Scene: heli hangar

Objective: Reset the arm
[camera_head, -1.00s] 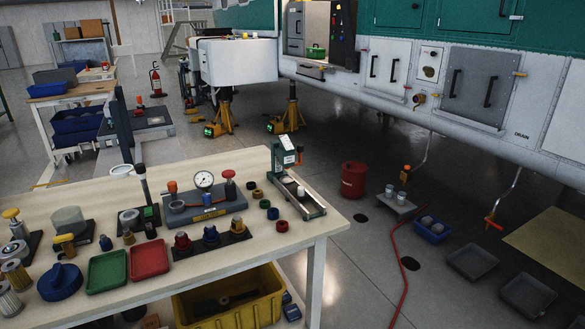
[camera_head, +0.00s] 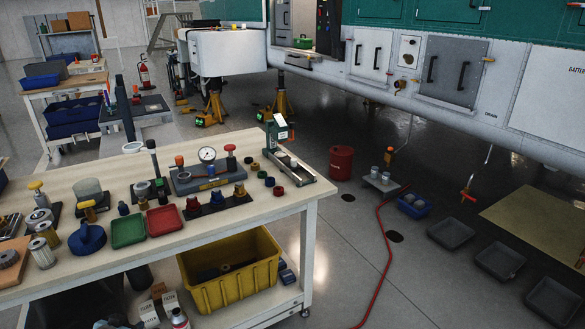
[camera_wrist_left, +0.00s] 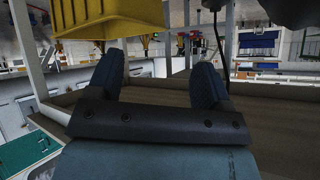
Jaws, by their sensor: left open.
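My left gripper (camera_wrist_left: 155,80) shows in the left wrist view, with two blue-grey fingers spread apart and nothing between them. The wrist picture is upside down, with the yellow bin (camera_wrist_left: 110,20) at its top, beyond the fingers. In the head view I cannot make out the left gripper clearly; a small dark blue-grey shape at the bottom left edge is too cut off to tell. My right gripper is in neither view.
A workbench (camera_head: 262,211) with gauges, trays and parts fills the left. The yellow bin (camera_head: 240,291) and boxes (camera_head: 160,303) sit on its lower shelf. A red hose (camera_head: 388,250) crosses the floor; grey trays (camera_head: 450,233) lie right.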

